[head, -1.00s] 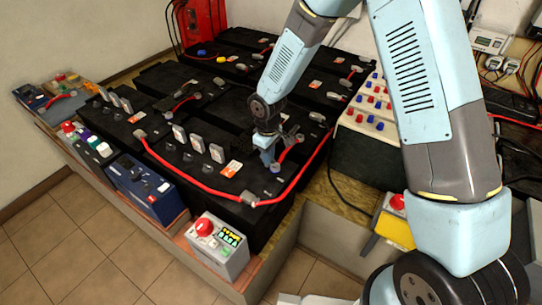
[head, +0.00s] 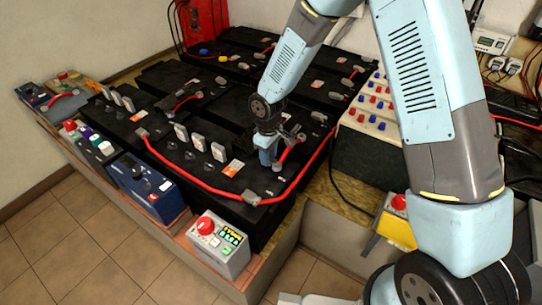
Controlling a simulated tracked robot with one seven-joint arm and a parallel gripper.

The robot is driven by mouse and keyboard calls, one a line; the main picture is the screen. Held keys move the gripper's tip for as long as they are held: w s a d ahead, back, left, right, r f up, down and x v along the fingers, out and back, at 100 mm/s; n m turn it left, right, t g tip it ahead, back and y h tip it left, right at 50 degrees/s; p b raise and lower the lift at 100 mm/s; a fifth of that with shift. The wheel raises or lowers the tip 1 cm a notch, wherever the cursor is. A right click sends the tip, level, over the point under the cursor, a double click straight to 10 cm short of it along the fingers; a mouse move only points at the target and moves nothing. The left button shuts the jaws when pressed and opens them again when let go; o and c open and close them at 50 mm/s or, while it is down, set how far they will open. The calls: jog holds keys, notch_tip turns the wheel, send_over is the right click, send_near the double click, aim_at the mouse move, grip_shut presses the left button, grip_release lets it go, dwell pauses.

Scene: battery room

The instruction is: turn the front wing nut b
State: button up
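My gripper (head: 272,160) points down over the black battery (head: 215,180) nearest the front, close to the right end of its top. It is beside the grey clamp at the end of a red cable (head: 225,192). The fingertips are small and dark here, so I cannot tell whether they are open or shut, or touching anything. I cannot pick out wing nut b with certainty; the spot under my gripper is partly hidden by it. Small grey fittings stand on the battery tops.
A grey box with a red button (head: 220,246) and a blue unit (head: 148,190) stand along the front ledge. A yellow box with a red button (head: 394,222) and a panel of red and blue knobs (head: 372,112) are to the right. The red cable loops around my gripper's front side.

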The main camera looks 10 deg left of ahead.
notch_tip(320, 180, up, 14)
jog(key=shift+f, duration=0.15)
dwell(0.4)
dwell(0.3)
jog(key=s+d+r+m+t, duration=0.25)
jog(key=d+r+m, duration=0.35)
jog(key=d+r, duration=1.35)
jog(key=s+d+r+m+t, duration=0.1)
jog(key=s+d+r+m, duration=0.2)
jog(key=s+d, duration=0.4)
jog(key=s+d+r+m+t, duration=0.2)
jog(key=s+d+r+m, duration=0.1)
jog(key=s+d, duration=0.5)
jog(key=shift+s+d+r+m, duration=0.2)
jog(key=shift+d+r+m, duration=0.05)
jog(key=shift+d+m, duration=0.65)
